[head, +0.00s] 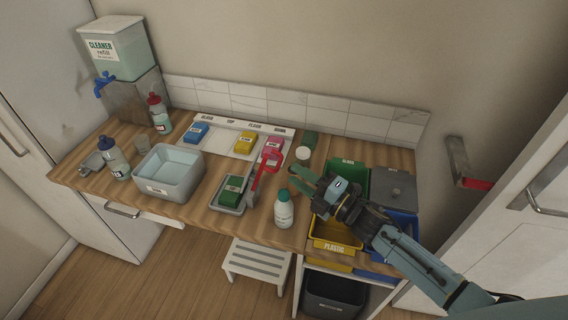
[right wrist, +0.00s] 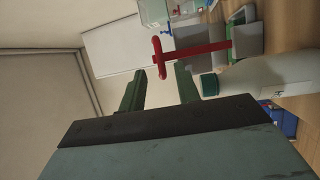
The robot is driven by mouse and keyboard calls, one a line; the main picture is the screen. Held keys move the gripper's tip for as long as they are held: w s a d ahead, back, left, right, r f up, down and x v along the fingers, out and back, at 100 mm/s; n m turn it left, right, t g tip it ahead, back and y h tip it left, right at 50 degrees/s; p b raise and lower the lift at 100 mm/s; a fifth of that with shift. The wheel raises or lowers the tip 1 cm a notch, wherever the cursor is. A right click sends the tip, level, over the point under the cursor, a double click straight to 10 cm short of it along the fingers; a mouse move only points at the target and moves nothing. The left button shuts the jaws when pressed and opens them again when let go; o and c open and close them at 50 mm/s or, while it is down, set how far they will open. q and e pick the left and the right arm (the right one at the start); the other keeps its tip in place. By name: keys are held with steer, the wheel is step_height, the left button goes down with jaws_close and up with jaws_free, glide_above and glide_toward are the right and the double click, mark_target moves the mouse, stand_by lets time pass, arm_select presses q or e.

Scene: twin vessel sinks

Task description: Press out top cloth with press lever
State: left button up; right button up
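The press has a red lever (head: 266,171) standing up on its grey body. A green cloth (head: 231,190) lies in the grey press tray (head: 224,208) beside the lever's foot. The red lever also shows in the right wrist view (right wrist: 200,53), just beyond my fingertips. My right gripper (head: 306,184) is open and empty, to the right of the lever and apart from it. Its two fingers also show in the right wrist view (right wrist: 158,82), with a clear gap between them. My left gripper is not in view.
A white bottle with a green cap (head: 284,210) stands close by my right gripper. A grey basin (head: 168,174) stands left of the press. A cloth board (head: 236,139) with blue, yellow and pink cloths lies behind. Yellow (head: 332,246) and blue bins are at the right.

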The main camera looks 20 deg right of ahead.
steer(key=x, duration=0.5)
jaws_close()
stand_by(0.3)
